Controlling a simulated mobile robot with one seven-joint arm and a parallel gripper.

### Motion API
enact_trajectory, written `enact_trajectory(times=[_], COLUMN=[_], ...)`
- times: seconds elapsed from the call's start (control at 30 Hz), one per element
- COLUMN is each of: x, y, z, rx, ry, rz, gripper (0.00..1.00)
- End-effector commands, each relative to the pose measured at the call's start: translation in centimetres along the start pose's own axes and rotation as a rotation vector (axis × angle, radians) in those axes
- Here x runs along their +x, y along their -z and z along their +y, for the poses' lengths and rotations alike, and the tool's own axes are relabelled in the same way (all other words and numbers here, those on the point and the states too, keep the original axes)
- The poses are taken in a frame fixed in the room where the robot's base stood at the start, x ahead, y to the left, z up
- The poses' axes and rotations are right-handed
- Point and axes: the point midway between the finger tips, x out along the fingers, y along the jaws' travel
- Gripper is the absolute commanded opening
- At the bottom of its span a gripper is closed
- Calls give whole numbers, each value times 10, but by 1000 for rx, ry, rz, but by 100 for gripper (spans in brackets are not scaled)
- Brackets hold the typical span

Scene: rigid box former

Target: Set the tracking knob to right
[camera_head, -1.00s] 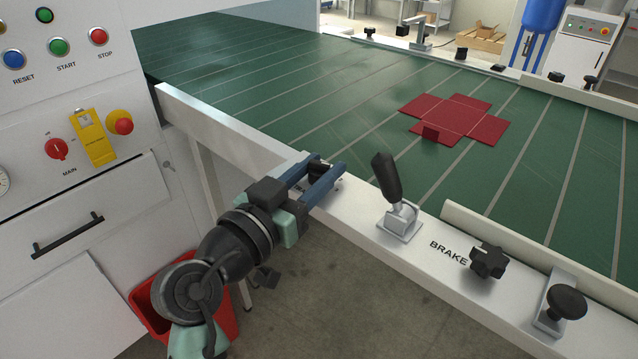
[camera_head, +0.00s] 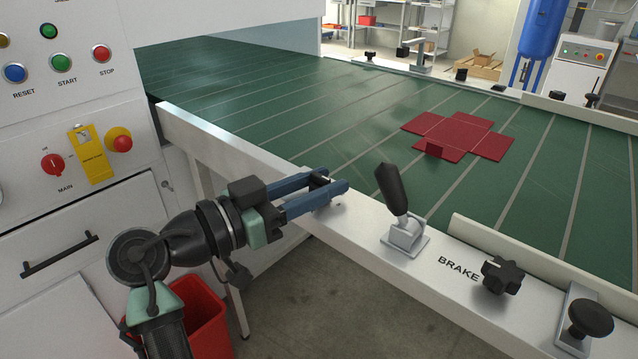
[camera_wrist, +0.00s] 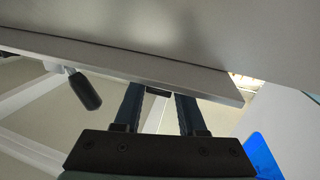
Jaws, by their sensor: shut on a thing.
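My gripper (camera_head: 335,181) is at the near rail of the green conveyor, left of the black lever. Its two blue fingers are shut on a small dark knob (camera_head: 317,181) on the rail's top; I take this as the tracking knob. The fingers hide most of it, and no label or pointer mark can be read, so I cannot tell its setting. In the wrist view a dark piece of the knob (camera_wrist: 158,91) shows between the fingers.
A black lever (camera_head: 391,190) stands on the rail to the right of my gripper. Beyond it are a black star knob (camera_head: 502,275) by the word BRAKE and a round black knob (camera_head: 590,319). A flat red box blank (camera_head: 456,137) lies on the belt. A red bin (camera_head: 205,318) stands below.

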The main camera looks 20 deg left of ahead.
Motion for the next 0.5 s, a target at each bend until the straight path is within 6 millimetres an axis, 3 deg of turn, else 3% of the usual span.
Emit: enact_trajectory(times=[0.13, 0.17, 0.27, 0.3, 0.5], x=[-1, 0, 0, 0, 0], y=[0, 0, 0, 0, 0], z=[-2, -2, -1, -1, -1], rx=[-2, -2, -1, -1, 0], ry=[5, 6, 5, 5, 3], rz=[2, 2, 2, 1, 1], gripper=[0, 45, 63, 68, 68])
